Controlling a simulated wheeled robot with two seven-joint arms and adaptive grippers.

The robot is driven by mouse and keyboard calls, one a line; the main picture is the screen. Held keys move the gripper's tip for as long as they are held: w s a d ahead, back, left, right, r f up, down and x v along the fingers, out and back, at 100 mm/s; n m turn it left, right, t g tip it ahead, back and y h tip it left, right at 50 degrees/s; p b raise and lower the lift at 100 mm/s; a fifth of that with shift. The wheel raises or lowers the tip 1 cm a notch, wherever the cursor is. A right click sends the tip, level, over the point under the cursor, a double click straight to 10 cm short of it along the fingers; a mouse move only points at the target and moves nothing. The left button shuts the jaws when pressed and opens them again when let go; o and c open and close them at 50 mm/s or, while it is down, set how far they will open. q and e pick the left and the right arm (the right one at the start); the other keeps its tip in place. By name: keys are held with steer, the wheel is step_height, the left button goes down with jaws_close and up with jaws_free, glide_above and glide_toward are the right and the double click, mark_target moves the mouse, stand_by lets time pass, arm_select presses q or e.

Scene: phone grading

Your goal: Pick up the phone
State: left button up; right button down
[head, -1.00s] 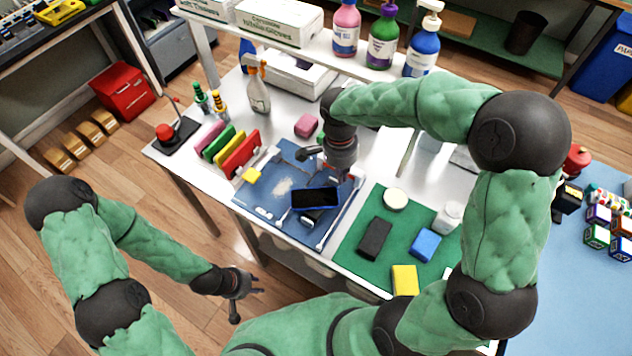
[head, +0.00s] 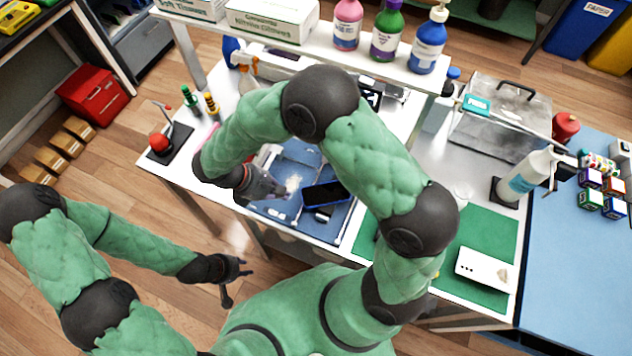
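The dark phone (head: 322,195) lies flat, screen up, on the blue mat (head: 283,212) on the white table, with a small dark object partly under its near edge. My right gripper (head: 284,188) is over the left part of the mat, left of the phone and apart from it. Its fingers are too small and partly hidden to tell whether they are open. My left gripper (head: 238,284) is off the table's front edge, low at the left, with its fingers spread and empty.
A white device (head: 485,268) lies on that mat. A clear box (head: 503,115), a white pump bottle (head: 527,175) and a red-tipped stand (head: 161,143) stand around the table. Bottles (head: 388,32) line the shelf.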

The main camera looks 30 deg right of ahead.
mark_target(317, 195)
steer(key=shift+s+d, duration=0.1)
steer(key=shift+d, duration=0.15)
steer(key=s+d, duration=0.1)
steer(key=d, duration=0.2)
steer(key=s+d+b, duration=0.1)
steer(key=d, duration=0.3)
steer(key=s+d+b, duration=0.1)
steer(key=d, duration=0.3)
steer(key=shift+s+f+b, duration=0.1)
steer(key=shift+f+b, duration=0.35)
steer(key=shift+f, duration=0.15)
steer(key=shift+s+a+f, duration=0.1)
steer(key=shift+f, duration=0.15)
steer(key=shift+f, duration=0.1)
steer(key=shift+s, duration=0.1)
steer(key=shift+w+a+f+p, duration=0.1)
steer(key=shift+w+a+p, duration=0.15)
steer(key=shift+a, duration=0.55)
steer(key=shift+w+a+p, duration=0.1)
steer(key=shift+w+a, duration=0.15)
steer(key=shift+a, duration=0.55)
